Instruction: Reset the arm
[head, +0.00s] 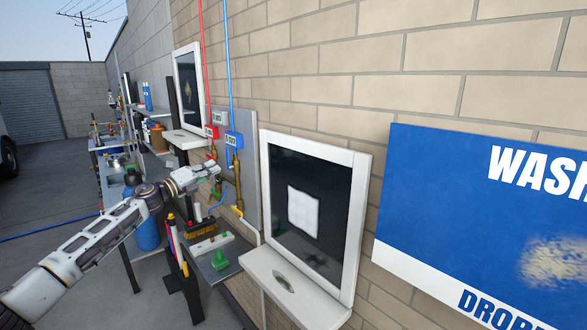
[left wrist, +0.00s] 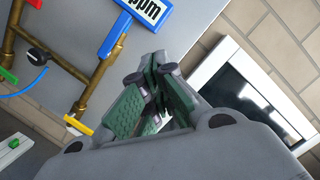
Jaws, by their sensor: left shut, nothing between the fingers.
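My left arm comes in from the left in the head view, stretched toward the pipe panel on the wall. My left gripper (head: 212,171) is shut and empty in front of the panel's brass pipes. In the left wrist view its green-padded fingers (left wrist: 153,95) are together with nothing held between them. The grey panel (left wrist: 190,30) with brass pipes (left wrist: 90,75) and a blue label (left wrist: 125,28) lies beyond the fingers. My right gripper is in neither view.
A white-framed window (head: 360,205) with a ledge (head: 290,290) stands right of the panel. A small shelf (head: 215,258) with a green object (head: 219,259) is below the gripper. A cluttered bench (head: 118,160) stands behind at left. A blue sign (head: 440,200) hangs at right.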

